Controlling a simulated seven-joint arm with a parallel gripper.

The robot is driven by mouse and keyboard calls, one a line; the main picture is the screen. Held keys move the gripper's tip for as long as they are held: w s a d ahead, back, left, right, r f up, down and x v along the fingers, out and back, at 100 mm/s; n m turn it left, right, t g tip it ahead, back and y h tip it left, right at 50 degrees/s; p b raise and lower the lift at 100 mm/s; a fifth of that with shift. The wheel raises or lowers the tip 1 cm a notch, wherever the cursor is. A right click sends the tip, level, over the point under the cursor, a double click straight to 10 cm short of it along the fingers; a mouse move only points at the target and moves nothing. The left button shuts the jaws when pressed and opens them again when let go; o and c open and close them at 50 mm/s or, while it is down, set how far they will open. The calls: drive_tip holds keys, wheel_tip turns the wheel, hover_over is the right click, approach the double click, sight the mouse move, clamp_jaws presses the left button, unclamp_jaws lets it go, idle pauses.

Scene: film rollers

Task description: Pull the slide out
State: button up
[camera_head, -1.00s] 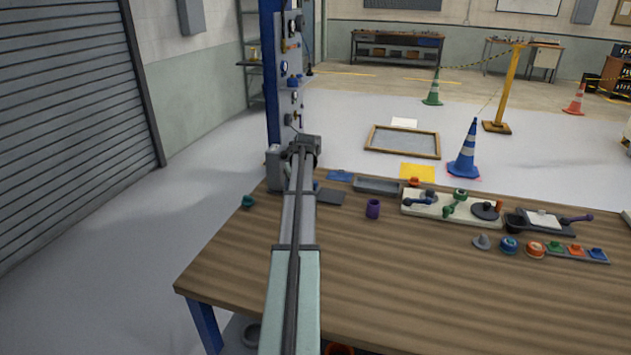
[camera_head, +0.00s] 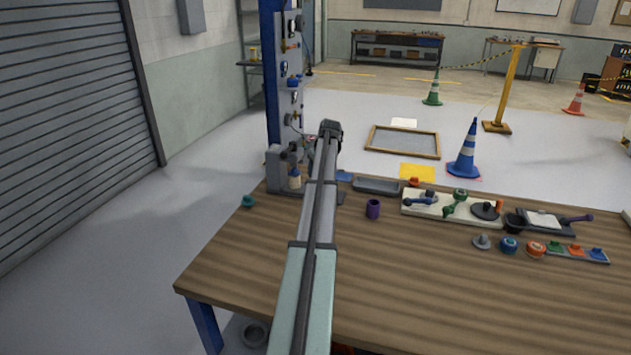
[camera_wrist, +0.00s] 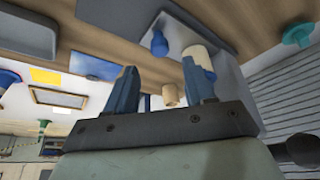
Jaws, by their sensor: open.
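I cannot pick out the slide with certainty. A grey unit (camera_head: 275,170) stands at the table's back left corner, with a cream and blue part (camera_head: 295,177) on its right side. In the wrist view, which is upside down, the grey unit (camera_wrist: 225,35) has a blue knob (camera_wrist: 160,44) and a cream cylinder (camera_wrist: 198,57) on it. A second cream cylinder (camera_wrist: 174,95) shows between my fingers. My gripper (camera_wrist: 160,78) is open with nothing clearly held; whether its fingers touch the cylinders I cannot tell. In the head view my arm hides the fingers.
A blue post with gauges (camera_head: 288,80) rises behind the grey unit. A teal knob (camera_head: 248,201) sits at the left table edge. A grey tray (camera_head: 377,186), purple cup (camera_head: 373,208) and cream board (camera_head: 425,208) with fittings lie to the right. The wooden table's (camera_head: 400,290) front is clear.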

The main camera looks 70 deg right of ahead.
drive_tip(key=x, duration=0.6)
drive_tip(key=shift+w+d+f, duration=0.1)
drive_tip(key=shift+f, duration=0.1)
drive_tip(key=shift+c, duration=0.5)
clamp_jaws()
